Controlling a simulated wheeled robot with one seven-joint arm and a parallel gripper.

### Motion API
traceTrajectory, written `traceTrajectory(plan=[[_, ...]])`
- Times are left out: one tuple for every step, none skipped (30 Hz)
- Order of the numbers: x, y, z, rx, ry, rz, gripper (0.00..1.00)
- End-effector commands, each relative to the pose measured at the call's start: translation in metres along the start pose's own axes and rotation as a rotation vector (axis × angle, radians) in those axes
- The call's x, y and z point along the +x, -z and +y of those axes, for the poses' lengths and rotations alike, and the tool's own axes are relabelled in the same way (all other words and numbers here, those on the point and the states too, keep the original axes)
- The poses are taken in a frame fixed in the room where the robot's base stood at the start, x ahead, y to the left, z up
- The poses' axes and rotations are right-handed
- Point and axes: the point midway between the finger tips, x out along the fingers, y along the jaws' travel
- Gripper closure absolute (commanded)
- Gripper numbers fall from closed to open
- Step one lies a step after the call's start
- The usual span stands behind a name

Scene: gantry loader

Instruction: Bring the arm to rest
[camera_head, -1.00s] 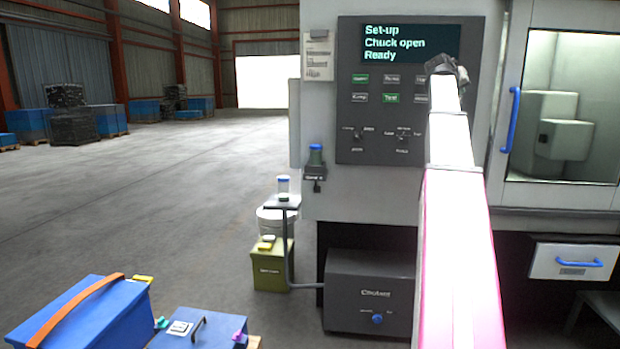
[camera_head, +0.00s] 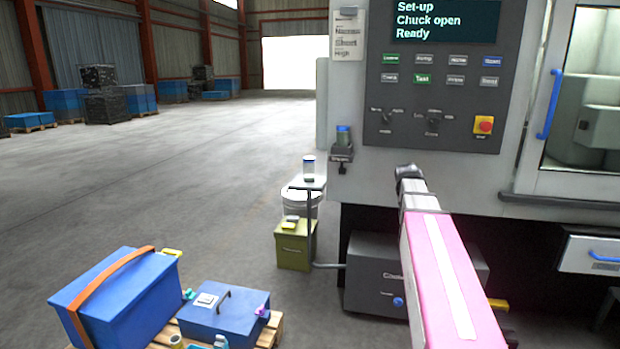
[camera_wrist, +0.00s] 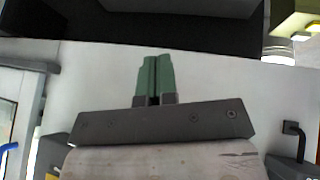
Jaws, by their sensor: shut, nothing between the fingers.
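My arm, pink with a white stripe, reaches up from the lower right of the head view. My gripper (camera_head: 409,172) is at its far end, in front of the machine's pale front, just below the control panel (camera_head: 445,75). The wrist view shows my gripper (camera_wrist: 152,80) with its two green fingers together and nothing between them. The panel's screen (camera_head: 445,20) reads "Set-up, Chuck open, Ready". In the head view the fingers themselves are too small to make out.
The machine door with its blue handle (camera_head: 549,104) is at the right. A cup in a holder (camera_head: 342,150) sits left of the panel. A blue chest (camera_head: 120,300) and a blue case (camera_head: 222,318) stand on a pallet at the lower left.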

Motion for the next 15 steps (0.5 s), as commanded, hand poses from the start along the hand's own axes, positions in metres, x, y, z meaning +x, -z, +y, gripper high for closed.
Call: traceTrajectory(plan=[[0.009,-0.025,-0.018,-0.015,0.023,-0.030,1.00],[0.014,-0.037,-0.027,-0.021,0.038,-0.047,1.00],[0.019,-0.052,-0.038,-0.029,0.055,-0.069,1.00],[0.024,-0.064,-0.048,-0.036,0.068,-0.086,1.00],[0.028,-0.075,-0.056,-0.042,0.082,-0.102,1.00],[0.033,-0.091,-0.067,-0.051,0.098,-0.124,1.00],[0.036,-0.103,-0.075,-0.057,0.112,-0.140,1.00],[0.040,-0.115,-0.083,-0.063,0.124,-0.157,1.00],[0.043,-0.131,-0.094,-0.072,0.140,-0.179,1.00],[0.046,-0.144,-0.102,-0.078,0.153,-0.197,1.00],[0.048,-0.156,-0.108,-0.084,0.165,-0.214,1.00],[0.051,-0.172,-0.118,-0.092,0.181,-0.237,1.00],[0.052,-0.184,-0.125,-0.098,0.193,-0.253,1.00],[0.054,-0.197,-0.132,-0.105,0.204,-0.271,1.00],[0.056,-0.214,-0.140,-0.112,0.220,-0.293,1.00]])
